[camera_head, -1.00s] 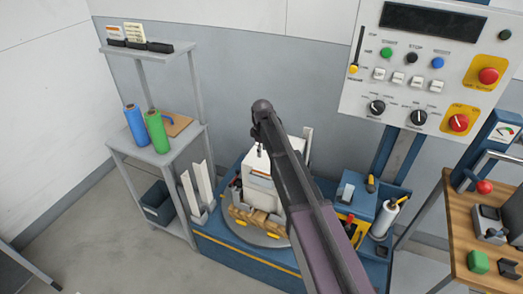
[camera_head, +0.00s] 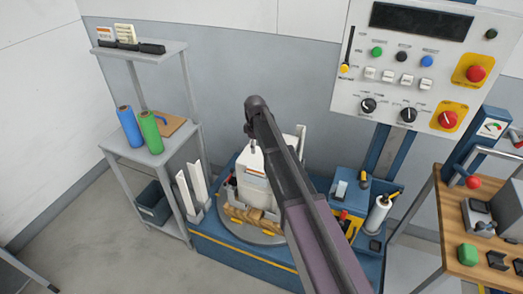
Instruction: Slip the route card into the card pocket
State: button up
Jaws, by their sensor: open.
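Two upright cards stand in black holders on the top shelf at the upper left: a white card with an orange band (camera_head: 105,35) and a pale yellow card (camera_head: 126,33). I cannot tell which is the route card. A white boxed load (camera_head: 254,182) with a label on its front stands on a wooden pallet (camera_head: 250,217) on the turntable. I cannot make out a card pocket; my arm covers the load's right side. My gripper (camera_head: 251,141) is small and partly hidden under the arm's end, near the load's top. It is open, and I see nothing in it.
The grey shelf rack (camera_head: 150,155) at left holds a blue roll (camera_head: 130,127), a green roll (camera_head: 151,132) and a clipboard (camera_head: 170,125). A control panel (camera_head: 415,62) hangs at upper right. A wooden bench (camera_head: 450,225) stands at right.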

jog(key=s+d+m, duration=1.4)
jog(key=s+d, duration=0.8)
jog(key=s, duration=0.4)
jog(key=shift+d, duration=0.35)
jog(key=shift+o, duration=0.3)
dwell(0.4)
